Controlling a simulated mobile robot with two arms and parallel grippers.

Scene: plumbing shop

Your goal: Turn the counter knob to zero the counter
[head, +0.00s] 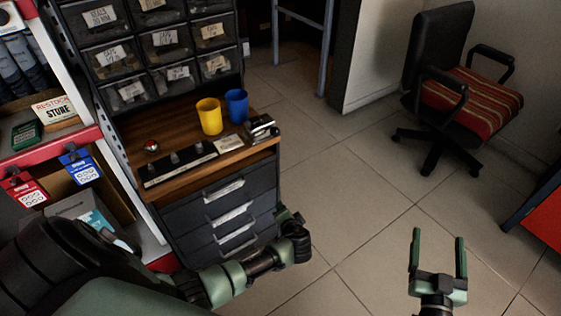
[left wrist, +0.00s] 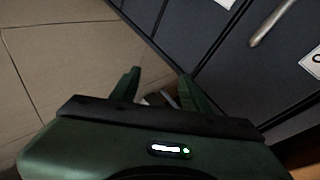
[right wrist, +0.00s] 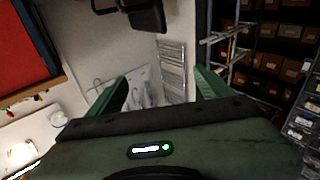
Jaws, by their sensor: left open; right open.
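A small dark and chrome device (head: 261,127), which looks like the counter, sits at the right front corner of the wooden worktop (head: 190,185). Its knob is too small to make out. My left gripper (head: 294,222) is below and in front of that corner, beside the drawer fronts, apart from the device. Its fingers are hard to see there, but the left wrist view shows them open and empty (left wrist: 158,88). My right gripper (head: 438,237) is open and empty over the floor at the right; it also shows in the right wrist view (right wrist: 161,82).
A yellow cup (head: 209,117) and a blue cup (head: 236,105) stand behind the device. A dark strip with several knobs (head: 180,165) and a small red-and-white ball (head: 151,147) lie to its left. Dark drawers (head: 225,205) are below. An office chair (head: 455,95) stands right; the middle floor is clear.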

